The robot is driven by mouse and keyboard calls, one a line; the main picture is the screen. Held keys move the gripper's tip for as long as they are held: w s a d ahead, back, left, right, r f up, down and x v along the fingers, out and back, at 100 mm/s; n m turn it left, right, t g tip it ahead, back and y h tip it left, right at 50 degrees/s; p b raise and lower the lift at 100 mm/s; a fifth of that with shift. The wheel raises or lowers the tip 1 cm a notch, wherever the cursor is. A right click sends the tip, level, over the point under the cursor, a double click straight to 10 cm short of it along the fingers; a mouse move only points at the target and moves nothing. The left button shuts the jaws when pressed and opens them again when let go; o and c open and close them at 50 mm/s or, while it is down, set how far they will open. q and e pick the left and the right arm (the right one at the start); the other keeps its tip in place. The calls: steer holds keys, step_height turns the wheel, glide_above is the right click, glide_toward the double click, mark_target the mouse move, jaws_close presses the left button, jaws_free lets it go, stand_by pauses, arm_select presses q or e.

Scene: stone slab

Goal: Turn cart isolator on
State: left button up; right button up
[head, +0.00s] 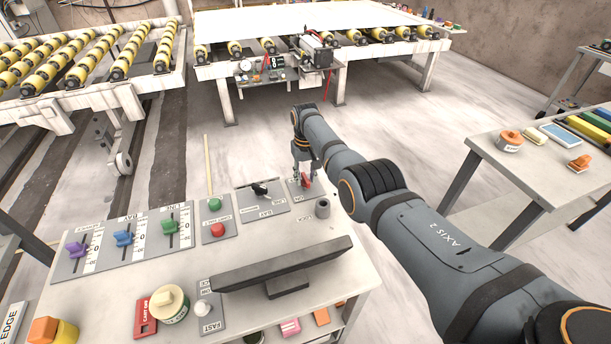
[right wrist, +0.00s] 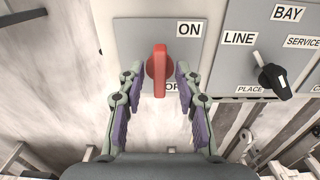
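The cart isolator (head: 306,181) is a red rotary handle on a grey plate at the far right corner of the control cart (head: 330,270). In the right wrist view its red handle (right wrist: 160,72) lies in line with the picture's upright, its long end pointing down, away from the ON label (right wrist: 189,29). The lower label is partly hidden by the handle. My right gripper (right wrist: 160,80) is open, one finger on each side of the handle, with small gaps. In the head view my right gripper (head: 304,168) is over the isolator. My left gripper is not in view.
A black selector knob (head: 260,189) sits left of the isolator, with green (head: 214,204) and red (head: 218,229) buttons further left. A side table (head: 480,145) is right.

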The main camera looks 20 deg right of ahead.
mark_target(306, 177)
steer(key=shift+r, duration=0.1)
steer(key=shift+r, duration=0.2)
step_height(306, 177, up, 11)
steer(key=shift+r, duration=0.2)
stand_by(0.4)
